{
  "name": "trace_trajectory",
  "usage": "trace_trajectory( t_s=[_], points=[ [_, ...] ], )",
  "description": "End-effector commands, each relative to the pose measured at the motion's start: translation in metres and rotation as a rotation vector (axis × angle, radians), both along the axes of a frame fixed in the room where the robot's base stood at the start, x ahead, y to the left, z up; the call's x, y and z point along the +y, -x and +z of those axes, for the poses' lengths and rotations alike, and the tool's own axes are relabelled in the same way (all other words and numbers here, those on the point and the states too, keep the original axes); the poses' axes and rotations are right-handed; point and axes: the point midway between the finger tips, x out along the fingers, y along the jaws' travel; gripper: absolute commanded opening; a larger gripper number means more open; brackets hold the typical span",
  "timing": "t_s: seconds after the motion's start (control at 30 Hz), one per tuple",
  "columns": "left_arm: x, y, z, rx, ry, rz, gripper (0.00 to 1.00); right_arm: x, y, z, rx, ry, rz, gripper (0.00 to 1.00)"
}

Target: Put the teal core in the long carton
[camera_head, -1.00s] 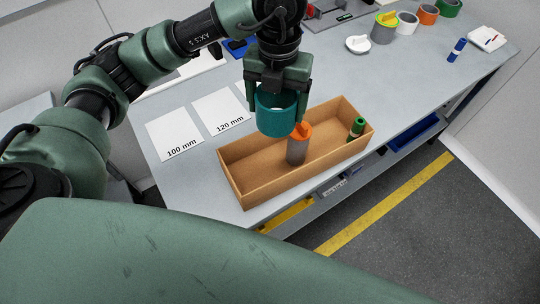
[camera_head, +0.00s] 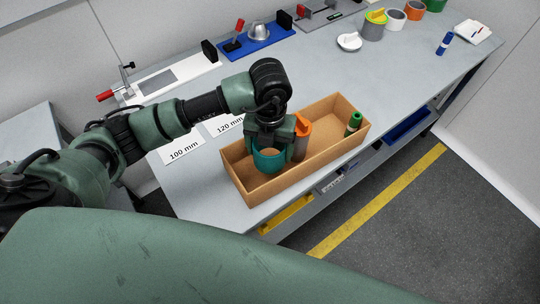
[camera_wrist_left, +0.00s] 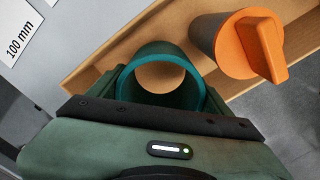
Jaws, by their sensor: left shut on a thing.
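The teal core (camera_head: 268,162) is a short open ring, held upright in my left gripper (camera_head: 270,146). The gripper is shut on it, and the core is inside the outline of the long carton (camera_head: 250,199), left of its middle. I cannot tell whether it touches the carton floor. In the left wrist view the teal core (camera_wrist_left: 160,59) sits between the fingers, with brown carton floor seen through it. A grey cylinder with an orange cap (camera_head: 302,138) stands in the carton just right of the core. My right gripper does not show.
A green-capped bottle (camera_head: 353,123) stands at the carton's right end. Cards marked 100 mm (camera_head: 183,150) and 120 mm (camera_head: 228,126) lie left and behind. A blue fixture (camera_head: 258,38), a white fixture (camera_head: 180,76) and several rolls (camera_head: 396,19) stand farther back. The middle table is clear.

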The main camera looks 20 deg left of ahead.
Motion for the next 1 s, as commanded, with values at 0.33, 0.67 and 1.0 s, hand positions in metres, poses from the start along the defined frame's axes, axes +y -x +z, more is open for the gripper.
trace_trajectory(
  t_s=[0.33,0.67,1.0],
  points=[
    [0.000,0.000,-0.041,0.002,0.001,0.001,0.34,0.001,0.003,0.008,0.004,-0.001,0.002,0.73],
    [0.000,0.000,-0.048,-0.002,0.001,0.000,0.34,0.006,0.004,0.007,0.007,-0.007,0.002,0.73],
    [0.000,0.000,-0.050,-0.001,0.001,0.000,1.00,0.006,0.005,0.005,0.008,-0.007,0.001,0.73]
  ],
)
